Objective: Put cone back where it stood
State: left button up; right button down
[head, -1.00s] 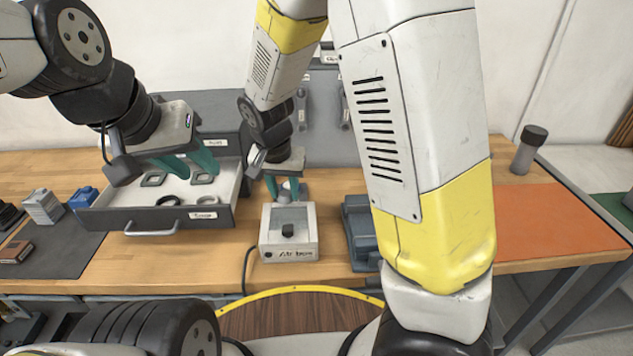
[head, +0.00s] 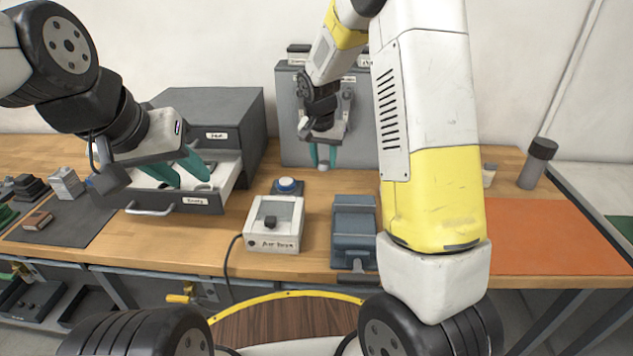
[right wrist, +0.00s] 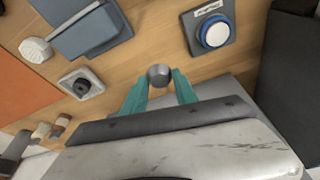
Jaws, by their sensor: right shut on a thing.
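My right gripper (head: 322,160) is raised in front of the grey back panel, beyond the blue button. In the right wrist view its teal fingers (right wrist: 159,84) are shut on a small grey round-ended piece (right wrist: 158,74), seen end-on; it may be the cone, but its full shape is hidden. The piece appears above bare wood, apart from the blue button (right wrist: 214,34). My left gripper (head: 178,172) is open, its fingers apart above the open drawer (head: 178,207); I see nothing between them.
An air box (head: 273,224) with a black knob stands in front of the blue button (head: 288,185). A blue-grey device (head: 354,228) is to its right. A small plate with a dark knob (right wrist: 82,84) and several small cylinders show in the wrist view. An orange mat (head: 545,235) lies right.

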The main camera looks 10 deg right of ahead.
aim_at(324, 194)
notch_tip(324, 194, down, 10)
jog(key=shift+d+r, duration=0.1)
jog(key=shift+r, duration=0.05)
dwell(0.3)
jog(key=c, duration=1)
grip_release()
jog(key=shift+o, duration=0.2)
jog(key=s+r+y, duration=0.1)
jog(key=s+r, duration=0.3)
jog(key=r, duration=0.5)
jog(key=s+r, duration=0.4)
jog(key=r, duration=0.6)
jog(key=s+r+n+t+y, duration=0.1)
jog(key=s+r, duration=0.3)
jog(key=s, duration=0.6)
jog(key=s+d+r+n+t+y, duration=0.1)
jog(key=s+r+n, duration=0.3)
jog(key=s, duration=0.7)
jog(key=shift+s+d+r+t, duration=0.25)
jog(key=shift+d+r+t, duration=0.05)
jog(key=shift+t, duration=0.3)
